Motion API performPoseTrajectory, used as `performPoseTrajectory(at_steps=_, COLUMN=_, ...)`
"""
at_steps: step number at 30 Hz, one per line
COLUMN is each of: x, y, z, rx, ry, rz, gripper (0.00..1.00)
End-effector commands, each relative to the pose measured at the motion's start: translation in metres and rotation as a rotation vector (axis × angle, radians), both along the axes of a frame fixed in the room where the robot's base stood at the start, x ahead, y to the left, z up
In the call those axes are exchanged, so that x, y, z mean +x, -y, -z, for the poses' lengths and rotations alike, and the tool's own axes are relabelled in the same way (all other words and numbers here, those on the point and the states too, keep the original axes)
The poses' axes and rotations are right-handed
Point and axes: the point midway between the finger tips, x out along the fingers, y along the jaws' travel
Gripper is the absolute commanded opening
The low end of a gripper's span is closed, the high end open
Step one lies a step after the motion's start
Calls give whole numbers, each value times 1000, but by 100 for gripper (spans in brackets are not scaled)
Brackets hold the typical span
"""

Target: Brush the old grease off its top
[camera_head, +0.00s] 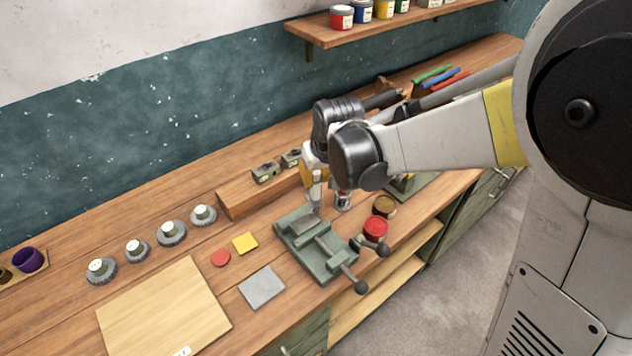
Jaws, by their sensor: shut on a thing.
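My gripper (328,197) points down above the back of a green machine vise (331,262) on the wooden bench. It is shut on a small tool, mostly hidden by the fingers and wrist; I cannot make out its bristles. The vise has a flat grey piece at its jaws and dark-knobbed handles at the front right. I cannot tell whether the tool touches the vise. No grease can be made out on the vise from here.
A grey plate (262,287), yellow square (245,243), red disc (221,258) and pale board (165,310) lie left. Several gears stand behind them. A raised wooden ledge (240,197) runs behind.

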Motion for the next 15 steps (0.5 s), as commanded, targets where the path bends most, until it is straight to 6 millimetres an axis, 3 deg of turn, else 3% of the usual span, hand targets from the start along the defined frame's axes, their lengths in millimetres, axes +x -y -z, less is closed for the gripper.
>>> performPoseTrajectory(at_steps=15, x=10, y=1, z=-49, rx=0, ry=0, rz=3, gripper=0)
